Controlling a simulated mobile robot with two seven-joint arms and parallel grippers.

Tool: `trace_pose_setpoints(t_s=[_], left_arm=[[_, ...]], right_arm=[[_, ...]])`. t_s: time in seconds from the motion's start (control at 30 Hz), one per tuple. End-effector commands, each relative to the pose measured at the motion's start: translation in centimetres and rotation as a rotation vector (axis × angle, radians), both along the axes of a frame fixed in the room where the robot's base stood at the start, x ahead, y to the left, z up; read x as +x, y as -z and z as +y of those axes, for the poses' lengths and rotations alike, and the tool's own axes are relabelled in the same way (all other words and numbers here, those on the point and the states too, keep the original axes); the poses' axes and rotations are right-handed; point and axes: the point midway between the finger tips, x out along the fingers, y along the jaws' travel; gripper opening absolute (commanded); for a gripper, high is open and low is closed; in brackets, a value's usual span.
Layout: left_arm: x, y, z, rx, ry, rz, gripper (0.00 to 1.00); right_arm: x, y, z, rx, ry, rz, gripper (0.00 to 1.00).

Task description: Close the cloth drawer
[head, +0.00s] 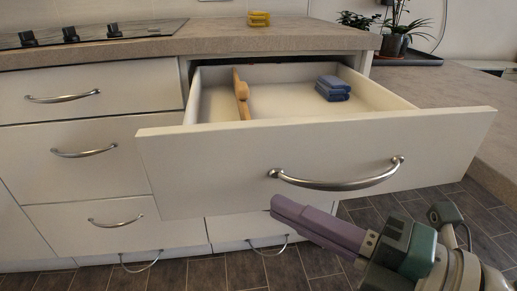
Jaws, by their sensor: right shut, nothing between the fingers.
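The cloth drawer (230,165) is pulled well out from under the countertop. The drawer front carries a curved metal handle (338,183). My right gripper (273,207) is shut and empty, its purple fingers just below the left end of the handle, in front of the drawer. I cannot tell whether it touches the front. My left gripper is out of view.
Closed drawers with metal handles (84,152) stand to the left. The countertop (220,37) above holds a hob (80,33) and a yellow item (259,18). A lower surface with a potted plant (394,45) is at the right. Dark floor tiles (225,272) show below.

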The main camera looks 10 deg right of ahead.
Motion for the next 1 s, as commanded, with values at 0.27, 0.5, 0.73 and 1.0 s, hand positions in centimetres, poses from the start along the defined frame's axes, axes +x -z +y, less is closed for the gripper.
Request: trace_pose_setpoints(t_s=[0.27, 0.5, 0.73, 1.0], left_arm=[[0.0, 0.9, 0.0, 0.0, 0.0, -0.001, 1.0], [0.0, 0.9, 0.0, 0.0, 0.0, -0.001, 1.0], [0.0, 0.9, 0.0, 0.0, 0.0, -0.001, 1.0], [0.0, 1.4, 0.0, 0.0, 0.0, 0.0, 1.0]], right_arm=[[3.7, 0.1, 0.4, 0.001, 0.0, -0.001, 0.0], [4.3, 0.0, 0.5, 0.0, 0.0, 0.001, 0.0], [4.3, 0.0, 0.5, 0.001, 0.0, 0.001, 0.0], [5.1, 0.1, 0.5, 0.001, 0.0, -0.001, 0.0]])
